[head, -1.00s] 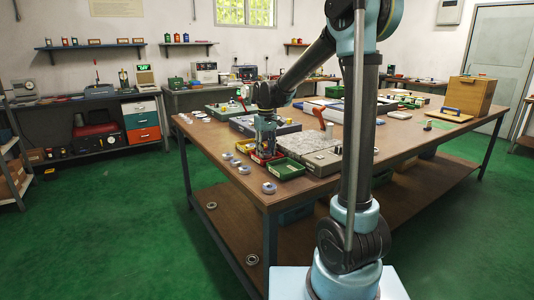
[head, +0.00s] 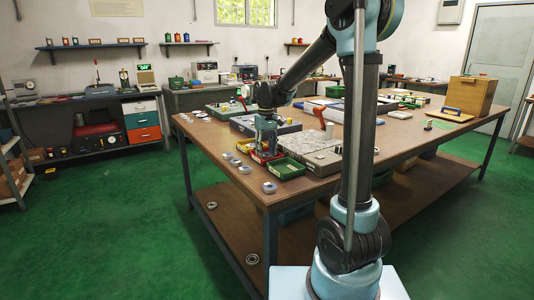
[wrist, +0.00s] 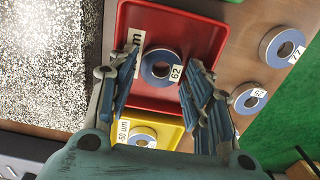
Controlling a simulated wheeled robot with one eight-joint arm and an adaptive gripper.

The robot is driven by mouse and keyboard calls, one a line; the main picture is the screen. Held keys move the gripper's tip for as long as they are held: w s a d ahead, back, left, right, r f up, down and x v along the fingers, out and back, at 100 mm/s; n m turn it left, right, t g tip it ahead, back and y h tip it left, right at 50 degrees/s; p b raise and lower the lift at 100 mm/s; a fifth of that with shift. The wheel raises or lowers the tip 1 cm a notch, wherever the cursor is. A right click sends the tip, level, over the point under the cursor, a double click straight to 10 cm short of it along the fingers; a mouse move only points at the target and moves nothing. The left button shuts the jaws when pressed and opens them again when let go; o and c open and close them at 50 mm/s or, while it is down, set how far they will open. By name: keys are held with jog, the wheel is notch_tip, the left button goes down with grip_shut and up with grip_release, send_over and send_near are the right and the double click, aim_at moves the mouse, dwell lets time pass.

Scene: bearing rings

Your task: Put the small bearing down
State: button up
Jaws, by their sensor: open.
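A small bearing (wrist: 161,68), a blue-faced ring with a metal rim and a label reading 62, lies in the red tray (wrist: 187,22) in the wrist view. My gripper (wrist: 160,75) is open, with one finger on each side of this bearing. I cannot tell whether a finger touches it. In the head view, my gripper (head: 267,153) is low over the red tray (head: 258,160) near the table's front edge, and the bearing there is hidden.
A yellow tray (wrist: 168,133) with another bearing (wrist: 142,136) adjoins the red tray. Loose bearings (wrist: 283,47) lie on the wooden table to the right. A green tray (head: 288,169) and a grey stone plate (head: 311,148) stand close by. More bearings (head: 269,187) line the table's front edge.

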aim_at(266, 154)
notch_tip(266, 154, up, 10)
jog(key=s+d+m, duration=0.2)
jog(key=s+d, duration=0.7)
jog(key=s+d+f+m, duration=0.1)
jog(key=s+d+f, duration=0.3)
jog(key=s+f, duration=0.2)
jog(key=s+d+f+m+t, duration=0.1)
jog(key=s+d+f, duration=0.3)
jog(key=s, duration=0.5)
jog(key=s+d+f+m+t, duration=0.1)
jog(key=s+d+f+m, duration=0.1)
jog(key=s+d+f, duration=0.3)
jog(key=s+f, duration=0.3)
jog(key=shift+f+m, duration=0.15)
jog(key=shift+m, duration=0.15)
jog(key=shift+s, duration=0.1)
